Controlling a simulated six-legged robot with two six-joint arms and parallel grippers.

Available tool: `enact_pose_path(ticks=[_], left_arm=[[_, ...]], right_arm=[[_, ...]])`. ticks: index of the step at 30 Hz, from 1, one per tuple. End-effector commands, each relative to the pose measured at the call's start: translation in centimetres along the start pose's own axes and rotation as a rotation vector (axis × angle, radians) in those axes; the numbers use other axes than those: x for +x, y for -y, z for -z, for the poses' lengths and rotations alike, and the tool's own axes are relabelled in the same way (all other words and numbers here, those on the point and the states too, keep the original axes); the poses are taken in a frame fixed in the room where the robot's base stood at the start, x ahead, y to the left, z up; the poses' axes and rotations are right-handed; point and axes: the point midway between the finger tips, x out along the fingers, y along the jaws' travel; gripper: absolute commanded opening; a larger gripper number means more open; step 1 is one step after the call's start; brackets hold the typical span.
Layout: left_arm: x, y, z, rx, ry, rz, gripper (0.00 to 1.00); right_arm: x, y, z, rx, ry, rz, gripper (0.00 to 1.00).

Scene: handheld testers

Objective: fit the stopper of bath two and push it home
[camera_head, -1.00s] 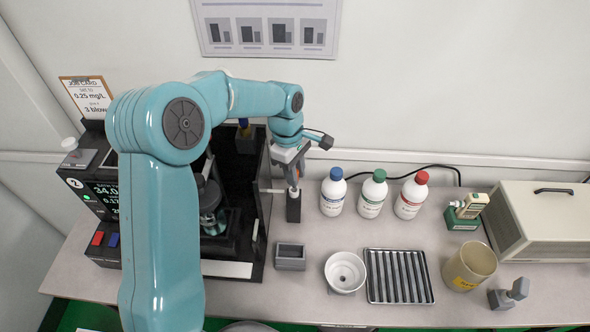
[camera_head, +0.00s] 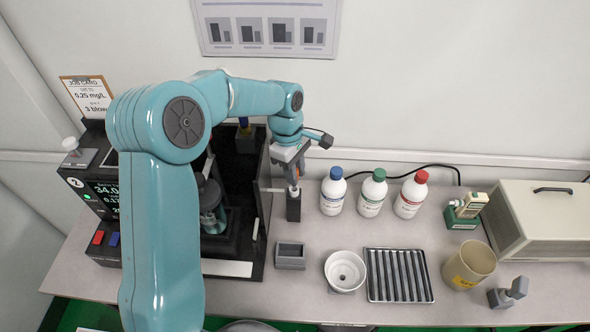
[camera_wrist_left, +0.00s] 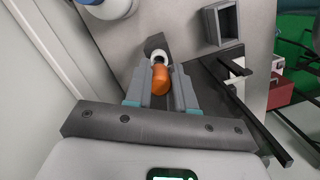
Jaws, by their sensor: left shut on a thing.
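My left gripper (camera_head: 293,178) reaches over the dark bath unit and points down at its right side. In the left wrist view its jaws (camera_wrist_left: 160,88) are shut on an orange piece (camera_wrist_left: 161,80) with a white end (camera_wrist_left: 158,57), seemingly the stopper. The white end is at the top of a small dark upright block (camera_head: 293,210); I cannot tell whether it touches or sits in it. Bath two's console (camera_head: 103,190), marked 2, has a lit display at the left. A jar (camera_head: 212,212) stands in the dark housing, partly hidden by my arm. My right gripper is not in view.
A grey open box (camera_head: 290,263), white bowl (camera_head: 345,287) and ribbed tray (camera_head: 398,290) stand in front. Bottles with blue (camera_head: 333,195), green (camera_head: 372,197) and red (camera_head: 411,199) caps stand right of the gripper. A beige case (camera_head: 540,235) fills the far right.

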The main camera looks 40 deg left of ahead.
Motion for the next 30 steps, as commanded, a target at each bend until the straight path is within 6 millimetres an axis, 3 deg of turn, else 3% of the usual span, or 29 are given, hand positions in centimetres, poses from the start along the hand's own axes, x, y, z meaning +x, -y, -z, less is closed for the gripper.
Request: enact_pose_path(ticks=[30], left_arm=[[2.0, 0.0, 0.3, 0.000, 0.000, 0.000, 0.00]], right_arm=[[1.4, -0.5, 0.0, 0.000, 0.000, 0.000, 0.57]])
